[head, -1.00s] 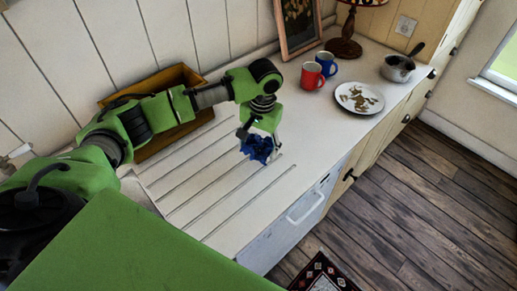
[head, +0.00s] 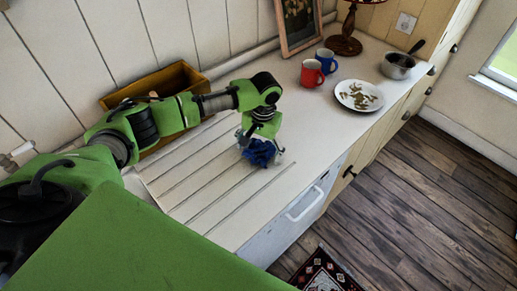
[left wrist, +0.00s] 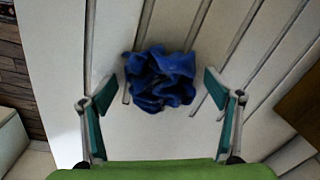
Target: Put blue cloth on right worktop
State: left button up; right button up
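The crumpled blue cloth (head: 260,153) lies at the grooved part of the white worktop (head: 205,178), below my left gripper (head: 262,146). In the left wrist view the cloth (left wrist: 160,78) is bunched between and slightly beyond the two spread fingertips of my left gripper (left wrist: 161,92). There is a gap between the cloth and each finger, so the gripper is open. Whether the cloth rests fully on the surface is hard to tell. The smooth worktop (head: 310,112) continues to the right. My right gripper is not in view.
A red mug (head: 311,73), a blue mug (head: 327,62), a plate with brown pieces (head: 359,96), a saucepan (head: 397,65) and a lamp (head: 346,38) stand farther right. A wooden box (head: 165,92) and a picture frame (head: 298,22) are along the wall. Smooth worktop before the mugs is clear.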

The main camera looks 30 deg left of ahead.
aim_at(261, 151)
pick_arm(q)
jog(key=shift+r, duration=0.5)
notch_tip(261, 151, up, 11)
jog(key=b, duration=0.3)
jog(key=shift+d+r, duration=0.2)
jog(key=shift+d, duration=0.2)
